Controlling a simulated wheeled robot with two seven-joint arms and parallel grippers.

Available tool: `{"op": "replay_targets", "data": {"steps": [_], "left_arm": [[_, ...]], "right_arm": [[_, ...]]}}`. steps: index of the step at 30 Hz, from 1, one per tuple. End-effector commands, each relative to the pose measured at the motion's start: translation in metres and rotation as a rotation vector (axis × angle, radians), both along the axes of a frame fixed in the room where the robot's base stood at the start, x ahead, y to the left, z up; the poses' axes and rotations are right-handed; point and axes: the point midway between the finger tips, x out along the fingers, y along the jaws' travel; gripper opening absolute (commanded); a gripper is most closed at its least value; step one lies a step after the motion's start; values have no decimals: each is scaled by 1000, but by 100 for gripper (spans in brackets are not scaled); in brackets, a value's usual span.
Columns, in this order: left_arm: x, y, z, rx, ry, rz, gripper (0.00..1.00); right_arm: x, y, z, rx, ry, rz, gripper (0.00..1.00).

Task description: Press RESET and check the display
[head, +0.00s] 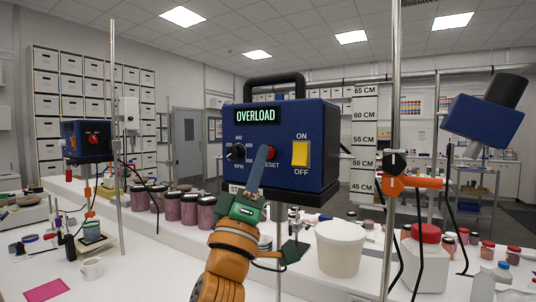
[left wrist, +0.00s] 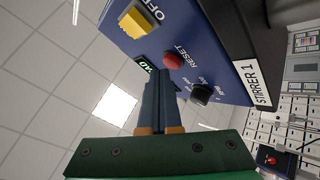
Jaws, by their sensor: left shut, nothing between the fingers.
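The blue stirrer box (head: 322,170) stands in the middle of the head view; its front faces me. Its display (head: 256,116) reads OVERLOAD in pale green letters. The red RESET button (head: 271,153) sits between a black RPM knob (head: 237,152) and a yellow ON/OFF switch (head: 300,153). My left gripper (head: 265,149) is shut and empty, its blue fingertips at the button's left edge in the head view. In the left wrist view the fingertips (left wrist: 158,76) are close beside the RESET button (left wrist: 173,60); I cannot tell whether they touch it. My right gripper is not in view.
A white tub (head: 340,250) stands right of the box, near a metal pole (head: 394,120) with an orange clamp (head: 410,182). Several dark red jars (head: 189,210) line the bench at left. A white mug (head: 92,268) stands at front left. Another blue stirrer head (head: 485,120) is tilted at right.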

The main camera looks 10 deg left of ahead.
Motion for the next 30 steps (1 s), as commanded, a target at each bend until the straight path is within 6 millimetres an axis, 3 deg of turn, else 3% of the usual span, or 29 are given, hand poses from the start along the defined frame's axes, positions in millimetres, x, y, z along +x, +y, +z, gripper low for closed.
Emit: {"op": "replay_targets", "data": {"steps": [30], "left_arm": [[10, -3, 0, 0, 0, 2, 0]], "right_arm": [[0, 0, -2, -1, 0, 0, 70]]}}
